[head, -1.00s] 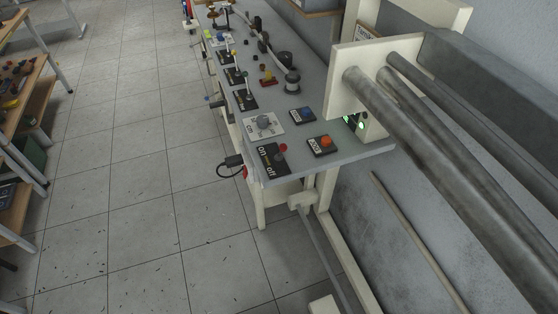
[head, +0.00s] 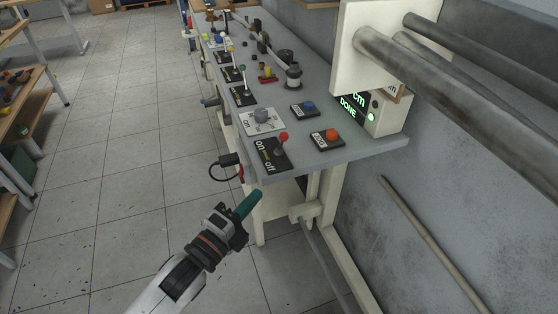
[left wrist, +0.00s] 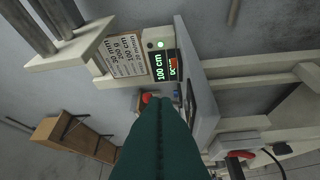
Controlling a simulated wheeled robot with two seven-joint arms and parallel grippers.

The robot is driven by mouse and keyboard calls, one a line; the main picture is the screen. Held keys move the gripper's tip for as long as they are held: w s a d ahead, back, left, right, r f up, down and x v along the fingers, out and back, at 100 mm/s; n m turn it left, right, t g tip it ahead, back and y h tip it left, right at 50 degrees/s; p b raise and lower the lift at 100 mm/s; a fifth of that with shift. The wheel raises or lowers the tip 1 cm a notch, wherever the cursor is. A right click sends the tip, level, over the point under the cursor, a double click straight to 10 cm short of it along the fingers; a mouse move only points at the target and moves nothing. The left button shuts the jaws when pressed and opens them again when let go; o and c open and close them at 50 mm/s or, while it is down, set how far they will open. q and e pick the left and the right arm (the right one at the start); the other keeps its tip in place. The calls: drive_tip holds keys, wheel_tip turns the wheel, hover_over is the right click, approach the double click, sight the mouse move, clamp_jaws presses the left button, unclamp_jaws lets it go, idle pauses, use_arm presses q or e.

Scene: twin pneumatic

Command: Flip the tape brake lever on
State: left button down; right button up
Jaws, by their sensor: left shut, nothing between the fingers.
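A lever with a red knob (head: 283,136) stands on a black plate marked on and off (head: 262,158) at the bench's near corner. I cannot read whether this plate names the tape brake, nor which way the lever is set. My left gripper (head: 252,202) is shut and empty, its green fingers pointing up and right. It is in front of the bench's near end, apart from the lever. In the left wrist view the green fingers (left wrist: 160,140) fill the lower middle and hide part of the bench top. My right gripper is not in view.

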use_arm(q)
drive_tip(key=shift+s+d+r+m+h, duration=0.15)
drive_tip(key=shift+s+r+m, duration=0.05)
drive_tip(key=shift+r, duration=0.2)
drive_tip(key=shift+s+d+r+m+h, duration=0.1)
drive_tip(key=shift+s+r+m+h, duration=0.1)
drive_tip(key=shift+r, duration=0.2)
drive_tip(key=shift+w, duration=0.1)
drive_tip(key=p, duration=0.2)
approach(282, 142)
drive_tip(key=w+d+r, duration=0.2)
drive_tip(key=w+d, duration=0.1)
drive_tip(key=d, duration=0.2)
drive_tip(key=shift+w, duration=0.25)
drive_tip(key=shift+r, duration=0.15)
